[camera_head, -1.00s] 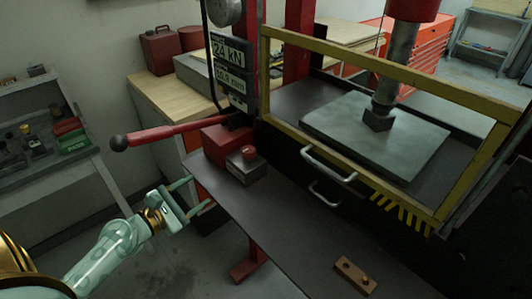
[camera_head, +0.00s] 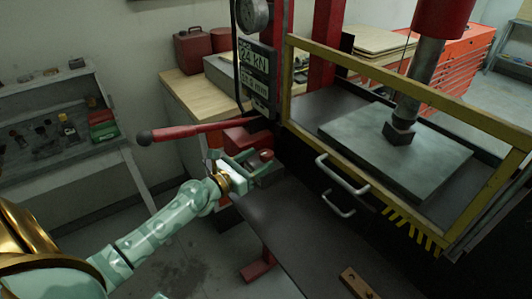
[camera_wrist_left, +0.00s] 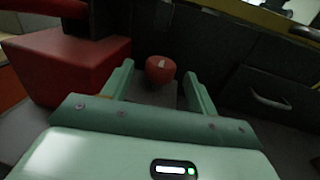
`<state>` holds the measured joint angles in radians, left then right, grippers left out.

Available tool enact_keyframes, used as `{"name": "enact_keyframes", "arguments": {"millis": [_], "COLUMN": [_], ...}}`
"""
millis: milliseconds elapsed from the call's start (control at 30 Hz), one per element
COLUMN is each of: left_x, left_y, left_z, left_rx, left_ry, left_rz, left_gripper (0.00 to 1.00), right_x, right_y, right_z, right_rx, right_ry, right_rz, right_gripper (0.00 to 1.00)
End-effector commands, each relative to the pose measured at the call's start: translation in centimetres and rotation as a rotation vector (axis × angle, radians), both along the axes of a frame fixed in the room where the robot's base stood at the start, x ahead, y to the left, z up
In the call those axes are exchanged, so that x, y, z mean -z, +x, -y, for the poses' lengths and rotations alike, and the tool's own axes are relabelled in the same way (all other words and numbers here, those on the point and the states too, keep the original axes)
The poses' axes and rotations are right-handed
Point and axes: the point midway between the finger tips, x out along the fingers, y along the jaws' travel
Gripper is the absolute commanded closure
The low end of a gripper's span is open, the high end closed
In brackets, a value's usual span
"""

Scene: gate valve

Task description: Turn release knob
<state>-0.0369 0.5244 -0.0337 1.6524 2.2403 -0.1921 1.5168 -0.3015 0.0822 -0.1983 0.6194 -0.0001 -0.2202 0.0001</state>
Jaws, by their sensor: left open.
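The release knob (camera_head: 266,155) is a small red knob on top of a grey block, beside a red housing (camera_head: 243,137) on the press bench. In the left wrist view the red knob (camera_wrist_left: 160,70) has a pale mark and shows between the fingertips. My left gripper (camera_head: 264,160) is open, with one finger to each side of the knob. I cannot tell whether either finger touches it. The grey block is partly hidden by the fingers.
A red lever (camera_head: 195,132) with a dark ball end reaches left, just above my left gripper. A yellow guard frame (camera_head: 400,85) with metal handles (camera_head: 335,170) stands to the right. The dark bench top (camera_head: 290,215) in front is mostly clear.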

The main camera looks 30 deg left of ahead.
Motion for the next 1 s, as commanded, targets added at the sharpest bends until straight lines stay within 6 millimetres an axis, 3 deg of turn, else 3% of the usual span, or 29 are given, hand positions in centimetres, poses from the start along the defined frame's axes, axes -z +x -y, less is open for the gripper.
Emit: {"name": "enact_keyframes", "arguments": {"millis": [200,567,600,733,767,1000], "left_x": [0.0,0.1,0.1,0.1,0.1,0.0], "left_y": [3.2,4.0,4.0,3.9,3.9,3.9], "left_z": [0.7,1.0,1.0,1.0,1.0,1.0], "left_rx": [-0.001,0.000,0.000,0.000,0.000,-0.010], "left_ry": [0.001,0.000,0.000,0.000,0.000,0.000], "left_rz": [0.001,-0.001,-0.001,-0.001,-0.001,0.000], "left_gripper": [0.42,0.42,0.44,0.81,0.85,0.85], "right_x": [-0.1,-0.1,-0.1,-0.1,-0.1,-0.2], "right_y": [0.1,0.2,0.2,0.2,0.2,0.2], "right_z": [0.0,-0.2,-0.2,-0.3,-0.3,-0.4], "right_rx": [0.000,0.000,0.000,0.000,0.000,-0.001], "right_ry": [0.001,0.003,0.003,0.004,0.004,0.004], "right_rz": [0.002,0.002,0.003,0.003,0.003,0.004], "right_gripper": [0.64,0.64,0.64,0.64,0.64,0.64]}}
